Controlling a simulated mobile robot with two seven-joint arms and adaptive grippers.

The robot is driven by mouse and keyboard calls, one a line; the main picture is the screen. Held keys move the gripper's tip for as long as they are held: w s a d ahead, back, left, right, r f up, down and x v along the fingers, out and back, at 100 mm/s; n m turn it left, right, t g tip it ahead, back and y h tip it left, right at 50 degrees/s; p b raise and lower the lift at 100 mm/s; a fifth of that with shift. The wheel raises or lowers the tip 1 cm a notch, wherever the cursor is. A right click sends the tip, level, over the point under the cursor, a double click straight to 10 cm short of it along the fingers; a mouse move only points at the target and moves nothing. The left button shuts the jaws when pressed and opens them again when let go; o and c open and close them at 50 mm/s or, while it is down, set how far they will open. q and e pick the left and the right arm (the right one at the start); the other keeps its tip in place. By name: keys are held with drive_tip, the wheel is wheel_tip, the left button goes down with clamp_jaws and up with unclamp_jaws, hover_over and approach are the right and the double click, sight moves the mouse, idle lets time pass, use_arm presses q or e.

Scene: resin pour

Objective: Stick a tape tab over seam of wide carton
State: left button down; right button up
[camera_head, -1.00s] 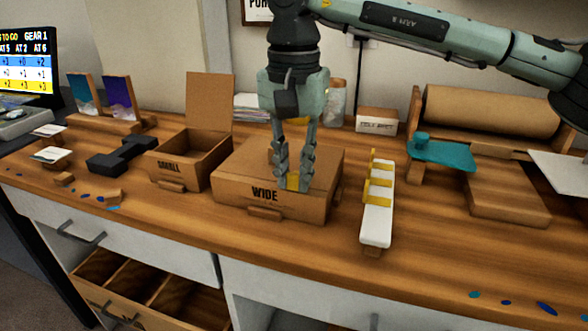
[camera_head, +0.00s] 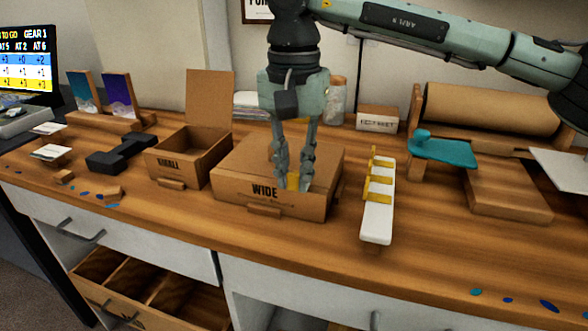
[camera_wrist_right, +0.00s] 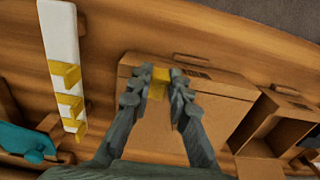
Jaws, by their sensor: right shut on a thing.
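The wide carton (camera_head: 240,190) is closed on the bench, labelled WIDE on its front. It also shows in the right wrist view (camera_wrist_right: 225,88). My right gripper (camera_head: 293,184) points down over the carton's top near its front edge. It is shut on a small yellow tape tab (camera_wrist_right: 159,82), which also shows between the fingertips in the head view (camera_head: 293,182). The tab is at or just above the carton's top; I cannot tell whether it touches. A white tape strip holder (camera_head: 377,222) with several yellow tabs stands right of the carton. My left gripper is not in view.
An open small carton (camera_head: 176,166) stands left of the wide one, lid raised. Black blocks (camera_head: 120,155) lie at the left. The bench front right of the tab holder is mostly clear.

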drive_tip(key=o, duration=0.7)
drive_tip(key=shift+o, duration=0.2)
drive_tip(key=shift+r, duration=0.1)
wheel_tip(320, 180, up, 5)
drive_tip(key=p, duration=0.3)
drive_tip(key=shift+r+p, duration=0.15)
drive_tip(key=shift+p, duration=0.15)
drive_tip(key=shift+r+p, duration=0.45)
drive_tip(key=shift+r, duration=0.85)
